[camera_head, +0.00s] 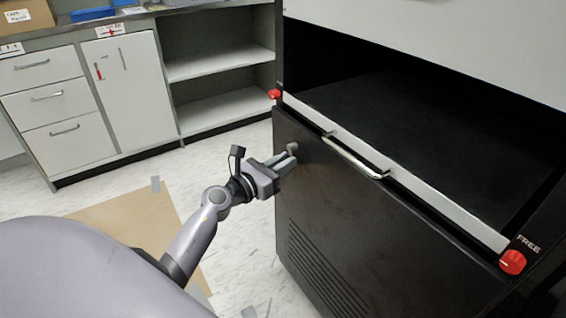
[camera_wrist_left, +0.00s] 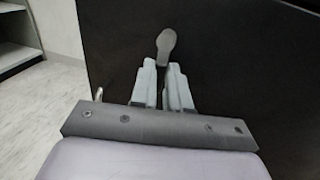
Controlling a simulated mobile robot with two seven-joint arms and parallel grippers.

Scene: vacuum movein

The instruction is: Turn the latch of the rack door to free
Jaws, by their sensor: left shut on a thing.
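The dark rack door (camera_head: 350,215) stands upright below the open rack. A small grey, paddle-shaped latch (camera_head: 293,147) is on its upper left part. My left gripper (camera_head: 289,161) is at the latch, with its fingers closed on the latch's lower end. In the left wrist view the latch's rounded end (camera_wrist_left: 166,42) sticks out beyond the fingertips (camera_wrist_left: 163,66), upright and slightly tilted. The fingers hide its lower part. My right gripper is not in view.
A metal handle (camera_head: 355,156) runs along the door's top. Red knobs sit at the rack's left (camera_head: 275,94) and right (camera_head: 513,262), the right one below a "FREE" label (camera_head: 528,243). White cabinets (camera_head: 130,90) stand behind. The floor between is open, with a brown sheet (camera_head: 135,225).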

